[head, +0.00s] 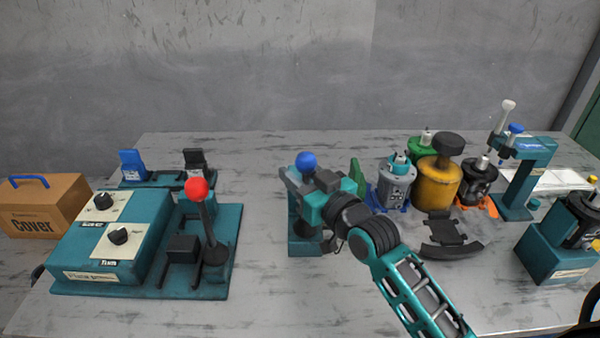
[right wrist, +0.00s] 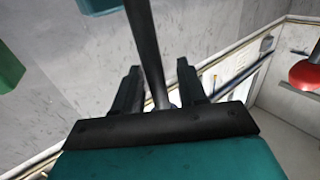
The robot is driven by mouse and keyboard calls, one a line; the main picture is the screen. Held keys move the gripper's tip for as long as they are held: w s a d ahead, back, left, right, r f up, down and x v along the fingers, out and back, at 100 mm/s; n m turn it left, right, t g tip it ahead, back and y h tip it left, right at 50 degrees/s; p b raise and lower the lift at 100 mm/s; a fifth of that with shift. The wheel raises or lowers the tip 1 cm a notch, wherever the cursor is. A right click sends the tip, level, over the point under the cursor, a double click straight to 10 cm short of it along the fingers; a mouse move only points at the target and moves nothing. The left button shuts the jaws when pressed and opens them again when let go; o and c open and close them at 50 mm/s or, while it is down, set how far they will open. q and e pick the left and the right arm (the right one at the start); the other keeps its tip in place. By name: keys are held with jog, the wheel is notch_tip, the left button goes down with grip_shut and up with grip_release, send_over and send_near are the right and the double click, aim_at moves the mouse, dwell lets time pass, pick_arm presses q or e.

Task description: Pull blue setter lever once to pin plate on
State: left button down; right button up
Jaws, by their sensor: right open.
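The setter lever's blue ball knob (head: 306,161) shows just above my right gripper (head: 300,184) in the head view. Its teal base (head: 303,246) stands on the table below, and the gripper and wrist hide most of the shaft. In the right wrist view the dark lever shaft (right wrist: 147,48) runs between the two fingers of my right gripper (right wrist: 158,75). The fingers are open, with a gap visible on both sides of the shaft. I cannot make out the plate or pin. My left gripper is not in view.
A red-knobbed lever (head: 197,188) and teal control box (head: 112,235) stand left. A grey-teal motor (head: 396,184), yellow canister (head: 438,184) and teal press (head: 525,165) stand right. Table is clear between the red-knobbed lever's base and the setter.

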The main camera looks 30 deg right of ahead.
jog(key=shift+c, duration=0.3)
grip_shut()
dwell(0.3)
